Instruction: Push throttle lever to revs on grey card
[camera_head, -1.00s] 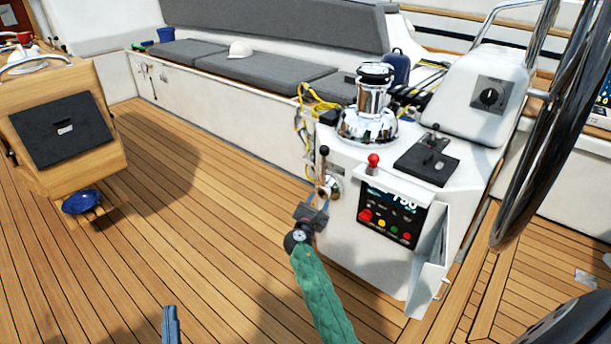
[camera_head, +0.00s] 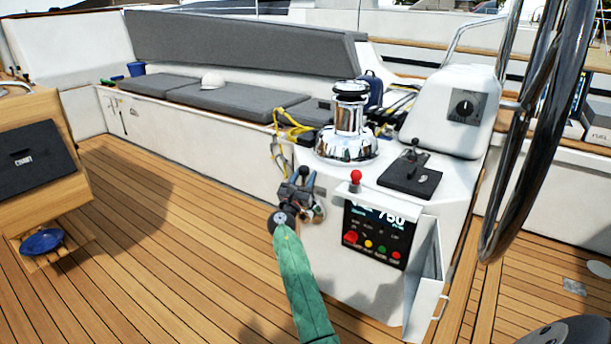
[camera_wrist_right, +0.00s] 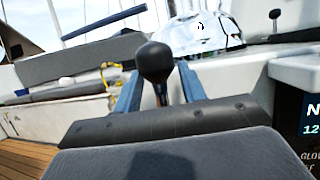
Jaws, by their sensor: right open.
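The throttle lever is a dark rod with a round black knob (camera_head: 304,171) at the side of the white console. In the right wrist view the knob (camera_wrist_right: 154,62) stands upright, between my two blue fingers or just in front of them. My right gripper (camera_head: 298,190) is open around or close to the lever; contact cannot be told. A panel display (camera_head: 380,216) on the console reads about 750. I cannot pick out a grey card with certainty. My left gripper is not in view.
A red-knobbed lever (camera_head: 355,177) stands above the panel. A chrome winch (camera_head: 346,130) and a dark plate with a small lever (camera_head: 410,180) are on the console top. A white open door (camera_head: 425,290) sticks out at right. A steering wheel (camera_head: 530,150) is at far right.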

